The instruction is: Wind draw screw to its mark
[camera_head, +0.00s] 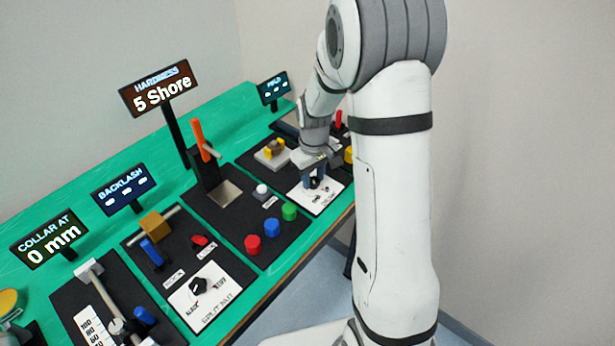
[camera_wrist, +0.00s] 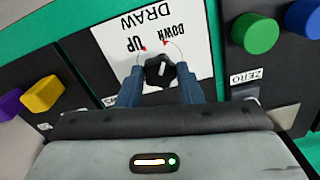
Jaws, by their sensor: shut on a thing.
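A black knob (camera_wrist: 160,70) with a white line stands on a white plate (camera_wrist: 110,40) lettered DRAW, UP and DOWN. Red marks sit beside UP and DOWN. My gripper (camera_wrist: 159,84) is shut on the knob, with a blue finger on each side of it. In the head view my gripper (camera_head: 316,180) reaches down onto the same white plate (camera_head: 325,200). The exact way the knob's line points is hard to tell. The MOLD display (camera_head: 274,88) behind shows only dashes. I cannot tell which part is the draw screw itself.
Green and blue buttons (camera_wrist: 254,32) and a ZERO label lie beside the plate; a yellow block (camera_wrist: 42,93) is on the other side. The HARDNESS display (camera_head: 160,88) reads 5 Shore. The COLLAR AT display (camera_head: 48,238) reads 0 mm. An orange lever (camera_head: 203,140) stands left of my arm.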

